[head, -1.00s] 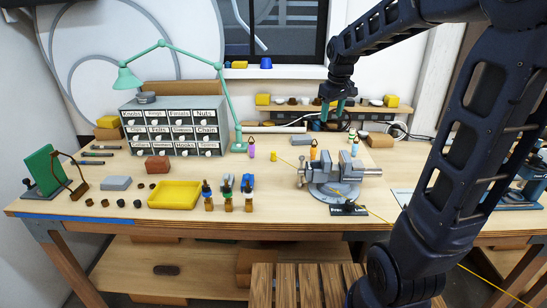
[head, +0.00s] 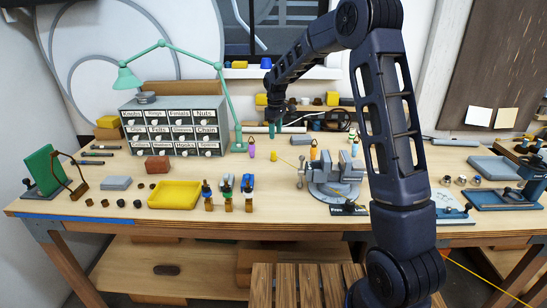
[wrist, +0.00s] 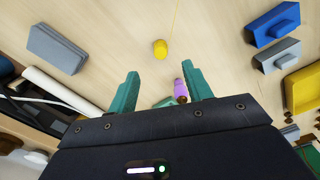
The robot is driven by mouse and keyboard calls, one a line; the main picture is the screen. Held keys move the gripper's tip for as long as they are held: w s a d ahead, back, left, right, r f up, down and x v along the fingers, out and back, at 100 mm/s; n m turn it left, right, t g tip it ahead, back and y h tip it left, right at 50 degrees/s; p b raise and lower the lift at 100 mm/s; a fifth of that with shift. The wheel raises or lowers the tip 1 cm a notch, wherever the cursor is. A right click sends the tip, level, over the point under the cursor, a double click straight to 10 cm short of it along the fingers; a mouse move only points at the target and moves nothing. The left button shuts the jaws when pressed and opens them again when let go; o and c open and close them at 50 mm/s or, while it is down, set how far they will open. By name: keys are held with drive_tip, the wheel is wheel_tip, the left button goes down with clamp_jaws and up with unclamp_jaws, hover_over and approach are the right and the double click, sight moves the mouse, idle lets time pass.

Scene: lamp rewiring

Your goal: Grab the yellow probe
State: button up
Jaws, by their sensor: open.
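The yellow probe (head: 274,156) is a small yellow piece on the tabletop, between a purple bottle and the grey vise, with a thin yellow wire running from it. In the wrist view the probe (wrist: 160,48) lies beyond my fingertips, roughly midway between them. My gripper (head: 275,130) hangs fingers-down behind the probe, above the table. In the wrist view its two teal fingers (wrist: 161,88) are spread apart with no probe between them. The purple bottle (wrist: 181,90) shows close beside one finger there; I cannot tell if they touch.
The purple bottle (head: 252,148) stands left of the probe and the grey vise (head: 333,178) to its right. Orange bottles stand by the vise. The drawer cabinet (head: 172,125), green lamp (head: 228,98) and yellow tray (head: 175,195) are farther left. Bare wood surrounds the probe.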

sight(274, 152)
drive_tip(key=f, duration=1.1)
drive_tip(key=shift+w+a+f, duration=0.3)
drive_tip(key=shift+c, duration=0.4)
drive_tip(key=c, duration=1)
